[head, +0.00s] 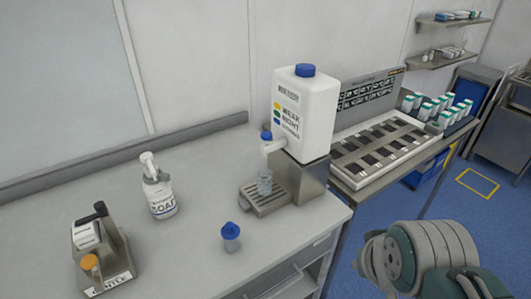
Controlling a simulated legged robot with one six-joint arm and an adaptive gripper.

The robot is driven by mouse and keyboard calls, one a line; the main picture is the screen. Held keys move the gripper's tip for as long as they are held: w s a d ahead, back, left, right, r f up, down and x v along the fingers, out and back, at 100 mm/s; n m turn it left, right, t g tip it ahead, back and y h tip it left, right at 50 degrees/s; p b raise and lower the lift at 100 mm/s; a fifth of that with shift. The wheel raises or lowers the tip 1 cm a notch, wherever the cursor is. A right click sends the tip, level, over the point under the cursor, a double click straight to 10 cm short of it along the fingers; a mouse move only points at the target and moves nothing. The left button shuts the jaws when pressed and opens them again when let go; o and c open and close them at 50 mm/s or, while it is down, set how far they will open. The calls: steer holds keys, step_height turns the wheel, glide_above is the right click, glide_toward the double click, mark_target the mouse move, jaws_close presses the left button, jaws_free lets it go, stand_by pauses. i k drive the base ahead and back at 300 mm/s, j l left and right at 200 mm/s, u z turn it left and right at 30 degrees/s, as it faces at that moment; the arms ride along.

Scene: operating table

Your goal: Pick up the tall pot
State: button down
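Nothing here is clearly marked as the tall pot. My gripper is out of view; only part of my arm shows at the lower right, away from these things.
A white dispenser (305,108) with a blue cap stands on the counter (190,240). A soap bottle (160,190) and a label holder (102,255) stand left. A slotted tray (382,148) and several small boxes (432,108) are to the right.

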mark_target(264, 175)
steer(key=i+l+u, duration=0.15)
steer(key=u, duration=0.25)
steer(key=i+l+u, duration=0.1)
steer(key=l+u, duration=0.25)
steer(key=i+l+u, duration=0.1)
steer(key=l+u, duration=0.3)
steer(key=j, duration=0.1)
